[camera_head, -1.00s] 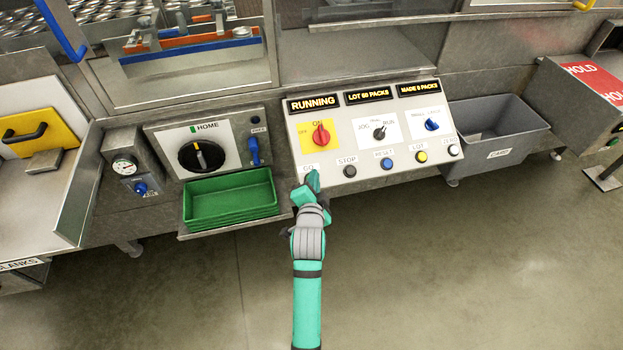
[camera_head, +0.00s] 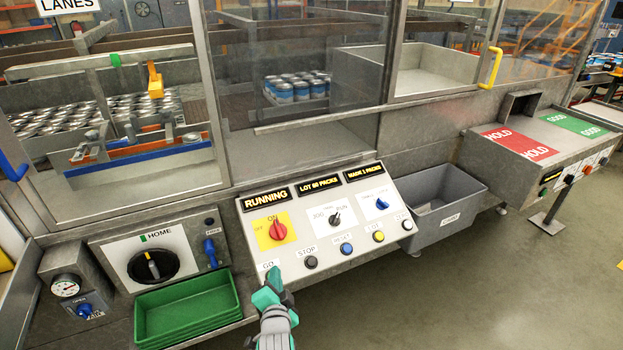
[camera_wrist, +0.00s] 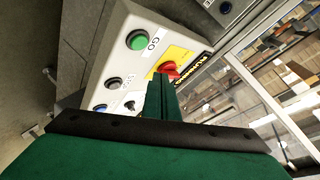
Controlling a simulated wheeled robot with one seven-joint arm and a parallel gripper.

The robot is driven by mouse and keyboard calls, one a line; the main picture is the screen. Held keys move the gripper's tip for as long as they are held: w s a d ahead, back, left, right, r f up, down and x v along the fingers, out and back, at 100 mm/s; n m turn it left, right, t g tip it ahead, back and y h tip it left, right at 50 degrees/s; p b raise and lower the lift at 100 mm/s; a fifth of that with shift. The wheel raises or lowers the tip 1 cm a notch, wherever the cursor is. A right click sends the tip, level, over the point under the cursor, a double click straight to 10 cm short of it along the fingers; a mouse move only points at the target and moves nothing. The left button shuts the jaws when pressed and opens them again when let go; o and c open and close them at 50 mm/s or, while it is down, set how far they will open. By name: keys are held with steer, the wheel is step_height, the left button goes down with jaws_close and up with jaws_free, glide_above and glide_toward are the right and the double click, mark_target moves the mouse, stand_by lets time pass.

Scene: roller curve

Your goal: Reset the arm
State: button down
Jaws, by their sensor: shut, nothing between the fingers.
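My gripper (camera_head: 272,283) is at the lower left corner of the sloped control panel (camera_head: 335,262), by the GO label. Its green fingers are shut with nothing between them. In the wrist view the shut fingers (camera_wrist: 161,95) point towards the panel, and the green GO button (camera_wrist: 137,40) shows uncovered beyond them. In the head view my gripper hides that button. The display (camera_head: 266,199) reads RUNNING. The red knob (camera_head: 278,229) sits on a yellow plate. My forearm runs down out of the bottom of the head view.
A green tray (camera_head: 190,292) sits left of my gripper, below the HOME dial (camera_head: 152,266). A grey bin (camera_head: 445,222) hangs right of the panel. Glass guards stand behind, with packed cans (camera_head: 297,88) inside. Open floor lies to the right and in front.

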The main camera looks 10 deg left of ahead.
steer(key=s+d+f+n+h, duration=0.1)
steer(key=s+d+f, duration=0.25)
steer(key=s, duration=0.35)
steer(key=s+d+f+n, duration=0.2)
steer(key=s+d+f, duration=0.1)
steer(key=s+d, duration=0.3)
steer(key=s+d+f+n+h, duration=0.1)
steer(key=s+d+f, duration=0.2)
steer(key=s, duration=0.6)
steer(key=s+d+r+n+h, duration=0.1)
steer(key=s+d+r+n, duration=0.1)
steer(key=s, duration=0.8)
steer(key=s+d+r+n+t+h, duration=0.1)
steer(key=s+d+r, duration=0.3)
steer(key=s, duration=0.7)
steer(key=shift+d+r+n, duration=0.2)
steer(key=shift+d+n, duration=0.05)
steer(key=shift+n, duration=0.35)
steer(key=shift+s, duration=0.1)
